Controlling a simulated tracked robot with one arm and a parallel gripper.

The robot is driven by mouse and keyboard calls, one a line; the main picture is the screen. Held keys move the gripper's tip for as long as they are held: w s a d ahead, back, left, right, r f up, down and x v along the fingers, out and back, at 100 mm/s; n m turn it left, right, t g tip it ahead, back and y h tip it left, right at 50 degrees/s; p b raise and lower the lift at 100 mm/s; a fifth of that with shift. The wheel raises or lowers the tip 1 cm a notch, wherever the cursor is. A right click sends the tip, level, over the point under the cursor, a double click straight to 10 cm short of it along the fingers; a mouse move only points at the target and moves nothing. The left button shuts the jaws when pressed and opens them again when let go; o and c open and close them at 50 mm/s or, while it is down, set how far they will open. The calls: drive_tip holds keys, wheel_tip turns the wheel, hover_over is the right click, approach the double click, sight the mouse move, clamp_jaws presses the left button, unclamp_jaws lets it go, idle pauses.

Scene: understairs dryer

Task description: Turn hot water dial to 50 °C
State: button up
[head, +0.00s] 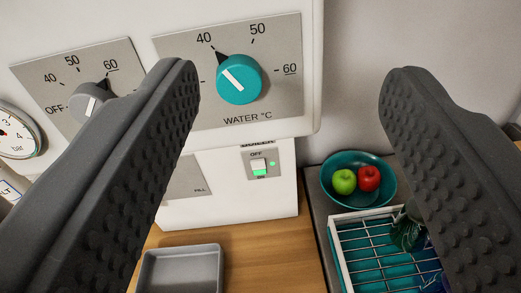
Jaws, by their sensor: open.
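The teal hot water dial (239,79) sits on a grey plate (283,95) marked 40, 50, 60 and "WATER °C". Its white line slants to the upper left, and its black pointer is by the 40 mark. The 50 mark is at the upper right of the dial and the underlined 60 is at the right. My gripper (290,75) is open and empty, with its dark ridged fingers wide apart. The dial shows between the fingers, nearer the left one, and neither finger appears to touch it. The left finger hides the plate's lower left part.
A grey dial (90,103), partly hidden by the left finger, and a gauge (15,133) are at the left. A teal bowl (328,181) with apples and a wire rack (370,237) stand lower right.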

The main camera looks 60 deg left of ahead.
wheel_tip(320, 180, down, 5)
drive_tip(key=s+n+g+y, duration=0.1)
drive_tip(key=s+n, duration=0.2)
drive_tip(key=p, duration=0.2)
approach(241, 89)
drive_tip(key=shift+g, duration=0.3)
drive_tip(key=x, duration=0.7)
drive_tip(key=shift+w+a+r, duration=0.1)
drive_tip(key=shift+w+r, duration=0.1)
drive_tip(key=shift+w, duration=0.1)
drive_tip(key=shift+w+a+f, duration=0.1)
drive_tip(key=shift+w+a, duration=0.15)
drive_tip(key=shift+a, duration=0.1)
drive_tip(key=c, duration=1)
